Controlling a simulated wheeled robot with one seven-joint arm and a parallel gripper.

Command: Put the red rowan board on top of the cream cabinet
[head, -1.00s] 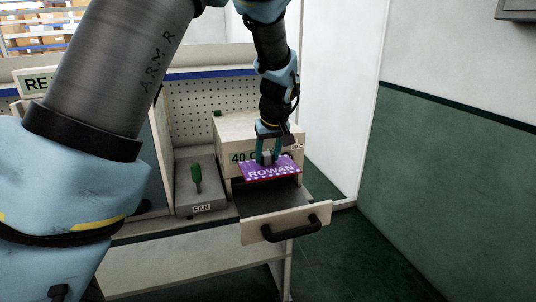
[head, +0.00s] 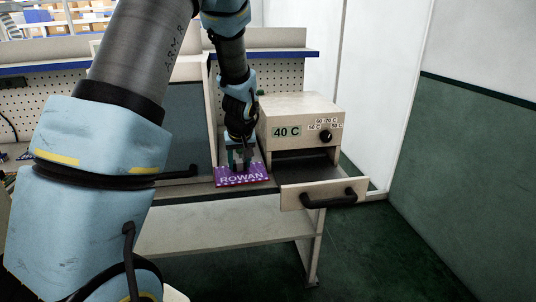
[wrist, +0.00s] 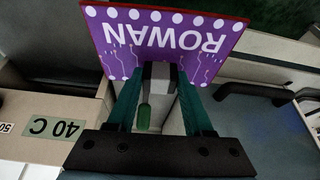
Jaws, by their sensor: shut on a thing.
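The rowan board (head: 242,180) has a purple face with white ROWAN lettering and white dots. In the wrist view the board (wrist: 170,45) shows a thin red edge. My gripper (head: 241,160) is shut on it and holds it in the air, left of the cabinet's front. In the wrist view my gripper (wrist: 161,75) has its fingers at the board's near edge. The cream cabinet (head: 301,142) stands on the bench with a 40 C label and a black knob. Its top (head: 300,105) looks flat and mostly bare. The cabinet's label side also shows in the wrist view (wrist: 75,108).
The cabinet's drawer (head: 325,194) is pulled open, with a black handle, and juts past the bench front. A grey panel with a dark handle (head: 180,174) stands left of the board. A green handle (wrist: 144,117) shows beneath my gripper. A white wall rises behind at right.

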